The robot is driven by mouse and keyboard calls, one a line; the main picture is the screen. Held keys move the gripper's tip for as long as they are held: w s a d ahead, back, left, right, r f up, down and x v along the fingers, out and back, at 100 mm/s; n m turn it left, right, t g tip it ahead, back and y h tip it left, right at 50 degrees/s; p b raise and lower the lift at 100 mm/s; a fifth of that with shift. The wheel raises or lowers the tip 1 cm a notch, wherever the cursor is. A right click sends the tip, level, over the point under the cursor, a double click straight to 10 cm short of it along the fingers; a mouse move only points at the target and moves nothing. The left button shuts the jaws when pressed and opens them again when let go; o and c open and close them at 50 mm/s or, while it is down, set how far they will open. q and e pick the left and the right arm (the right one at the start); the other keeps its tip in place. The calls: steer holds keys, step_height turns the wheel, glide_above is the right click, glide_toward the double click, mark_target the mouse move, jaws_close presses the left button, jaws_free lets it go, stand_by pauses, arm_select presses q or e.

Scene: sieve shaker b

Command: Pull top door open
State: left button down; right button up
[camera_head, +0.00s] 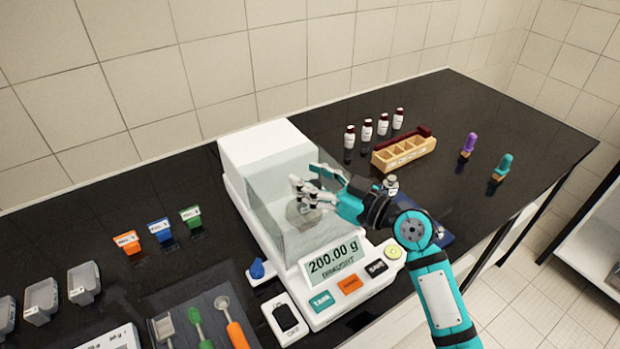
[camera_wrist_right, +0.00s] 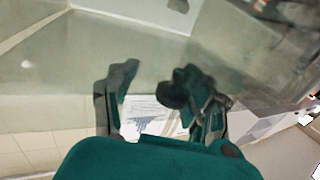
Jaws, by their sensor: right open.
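A white balance (camera_head: 262,150) stands on the black bench, with a clear glass chamber (camera_head: 272,192) at its front. Its display (camera_head: 333,258) reads 200.00 g. The top door is clear glass, and I cannot tell its edge or handle from the other panes. My right gripper (camera_head: 303,190) comes in from the right and overlaps the chamber's right upper part. Its fingers are apart with nothing seen between them. They also show in the right wrist view (camera_wrist_right: 157,85), with blurred glass ahead. I cannot tell whether they touch the glass. My left gripper is out of view.
A purple-topped item (camera_head: 468,145) and a teal-topped item (camera_head: 502,168) stand farther right. Coloured label blocks (camera_head: 160,232) and a tool tray (camera_head: 180,309) lie left. The bench's back right is clear.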

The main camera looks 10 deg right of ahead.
steer(key=shift+s+a, duration=0.1)
steer(key=shift+s, duration=0.1)
steer(key=v, duration=1.1)
steer(key=shift+s+d, duration=0.25)
steer(key=shift+d, duration=0.05)
steer(key=shift+o, duration=0.2)
steer(key=shift+r, duration=0.1)
